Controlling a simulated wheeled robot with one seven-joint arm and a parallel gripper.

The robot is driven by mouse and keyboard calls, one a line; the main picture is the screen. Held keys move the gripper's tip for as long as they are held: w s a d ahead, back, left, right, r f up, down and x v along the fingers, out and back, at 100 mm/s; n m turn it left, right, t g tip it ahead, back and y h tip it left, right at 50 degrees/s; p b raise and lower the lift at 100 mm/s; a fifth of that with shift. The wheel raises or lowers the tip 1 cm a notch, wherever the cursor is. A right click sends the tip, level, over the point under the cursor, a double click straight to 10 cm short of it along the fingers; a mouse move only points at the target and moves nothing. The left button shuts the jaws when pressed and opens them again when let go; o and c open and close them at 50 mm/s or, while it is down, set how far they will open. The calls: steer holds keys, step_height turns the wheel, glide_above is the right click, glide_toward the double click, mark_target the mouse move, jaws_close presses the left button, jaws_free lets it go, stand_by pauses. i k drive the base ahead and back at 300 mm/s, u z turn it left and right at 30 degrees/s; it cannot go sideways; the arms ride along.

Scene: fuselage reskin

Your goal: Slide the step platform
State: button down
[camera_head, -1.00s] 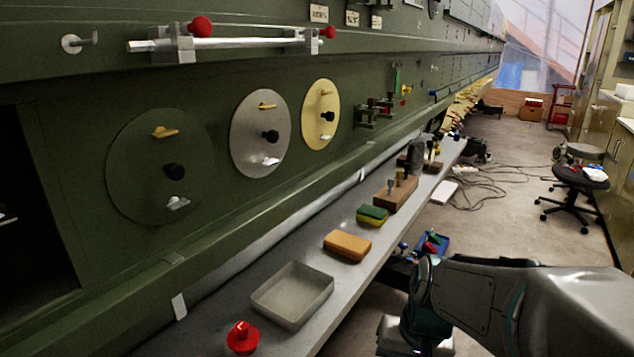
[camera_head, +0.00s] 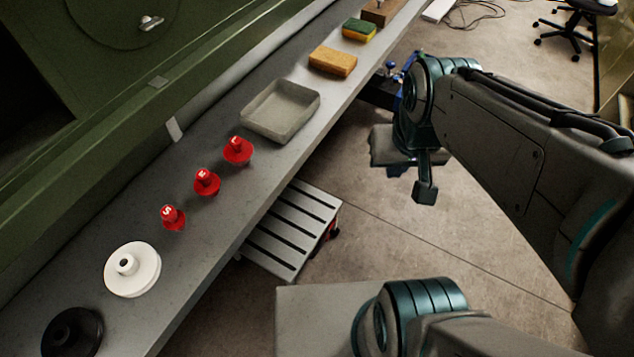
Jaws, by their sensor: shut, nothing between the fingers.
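The step platform (camera_head: 296,226) is a low grey slatted top, seen from above on the floor. Its left part is hidden under the long grey shelf, and its right part sticks out past the shelf's edge. A small red and black part shows at its right side. My gripper (camera_head: 425,191) hangs above the floor to the upper right of the platform, apart from it. It looks shut and holds nothing.
The shelf (camera_head: 205,240) carries red knobs (camera_head: 206,183), a white disc (camera_head: 132,270), a black disc (camera_head: 72,334), a grey tray (camera_head: 281,110) and sponges (camera_head: 333,62). A green panelled wall (camera_head: 200,60) rises at left. Bare floor (camera_head: 370,225) lies right of the platform.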

mark_target(283, 239)
steer(key=z, duration=1.95)
steer(key=k, duration=0.35)
steer(key=u, duration=0.85)
